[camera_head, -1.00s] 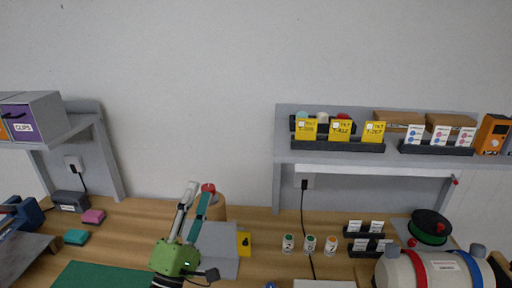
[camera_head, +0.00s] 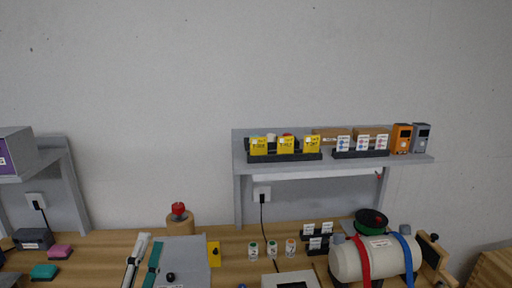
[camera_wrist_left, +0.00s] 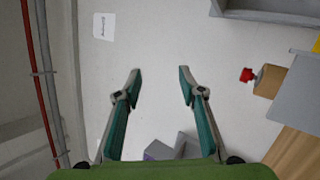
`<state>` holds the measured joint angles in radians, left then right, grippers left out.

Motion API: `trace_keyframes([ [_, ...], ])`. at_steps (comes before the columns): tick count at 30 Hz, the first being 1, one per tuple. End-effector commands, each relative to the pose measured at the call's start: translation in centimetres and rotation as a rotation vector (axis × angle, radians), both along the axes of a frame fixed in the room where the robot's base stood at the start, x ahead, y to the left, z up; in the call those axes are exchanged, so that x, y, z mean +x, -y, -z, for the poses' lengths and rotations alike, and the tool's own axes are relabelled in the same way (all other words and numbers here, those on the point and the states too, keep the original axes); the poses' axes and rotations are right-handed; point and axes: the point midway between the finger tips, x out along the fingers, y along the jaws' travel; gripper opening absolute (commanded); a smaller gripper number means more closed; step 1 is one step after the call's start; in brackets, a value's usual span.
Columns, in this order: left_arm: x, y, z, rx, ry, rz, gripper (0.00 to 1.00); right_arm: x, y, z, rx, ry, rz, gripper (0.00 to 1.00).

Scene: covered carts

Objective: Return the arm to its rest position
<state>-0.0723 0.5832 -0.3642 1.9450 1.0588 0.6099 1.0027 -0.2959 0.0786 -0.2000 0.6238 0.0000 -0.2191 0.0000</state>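My left gripper (camera_head: 150,243) shows at the bottom edge of the head view, with only its fingers in the picture. One finger looks pale and the other teal, and they point up over the wooden bench. In the left wrist view the same gripper (camera_wrist_left: 160,74) has its two teal fingers spread wide with nothing between them, so it is open and empty. A pale wall lies behind the fingers there. The rest of the left arm is hidden below the head view. My right gripper is in neither view.
A wooden peg with a red top (camera_head: 179,217) and a grey panel (camera_head: 184,258) are near the left fingers. A shelf (camera_head: 300,166) holds yellow and white cards. A white tank with red and blue straps (camera_head: 385,259) stands at right. Bare wall is above.

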Motion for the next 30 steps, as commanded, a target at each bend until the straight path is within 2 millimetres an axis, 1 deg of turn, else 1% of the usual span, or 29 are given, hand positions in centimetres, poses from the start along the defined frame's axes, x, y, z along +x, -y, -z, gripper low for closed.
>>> trace_keyframes([
  [5, -0.3, 2.3, 1.1, 0.092, -0.041, 0.024, 0.37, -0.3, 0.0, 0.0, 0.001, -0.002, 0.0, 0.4],
  [11, -0.9, 5.6, 3.0, 0.24, -0.101, 0.059, 0.37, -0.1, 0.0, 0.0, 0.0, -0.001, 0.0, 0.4],
  [17, -2.1, 9.4, 6.2, 0.46, -0.182, 0.101, 0.37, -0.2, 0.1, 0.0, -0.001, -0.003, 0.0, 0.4],
  [20, -3.3, 11.6, 8.7, 0.627, -0.241, 0.13, 0.37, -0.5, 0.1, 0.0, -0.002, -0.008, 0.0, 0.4],
  [21, -3.9, 12.4, 10.1, 0.709, -0.27, 0.142, 0.37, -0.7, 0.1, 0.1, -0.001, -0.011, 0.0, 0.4],
  [23, -5.0, 13.4, 12.3, 0.835, -0.315, 0.163, 0.37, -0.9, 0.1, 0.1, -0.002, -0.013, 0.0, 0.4],
  [24, -5.8, 13.8, 13.6, 0.92, -0.345, 0.174, 0.37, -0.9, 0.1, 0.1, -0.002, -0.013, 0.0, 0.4],
  [26, -7.0, 14.0, 15.9, 1.046, -0.396, 0.195, 0.37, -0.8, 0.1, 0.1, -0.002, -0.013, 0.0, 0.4],
  [27, -8.0, 14.0, 17.4, 1.129, -0.431, 0.211, 0.37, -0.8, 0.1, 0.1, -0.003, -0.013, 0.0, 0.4],
  [29, -9.5, 13.6, 19.6, 1.251, -0.489, 0.236, 0.37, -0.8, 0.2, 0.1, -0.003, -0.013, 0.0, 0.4],
  [30, -10.5, 13.2, 20.9, 1.33, -0.528, 0.254, 0.37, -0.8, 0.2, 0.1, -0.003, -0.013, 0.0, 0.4],
])
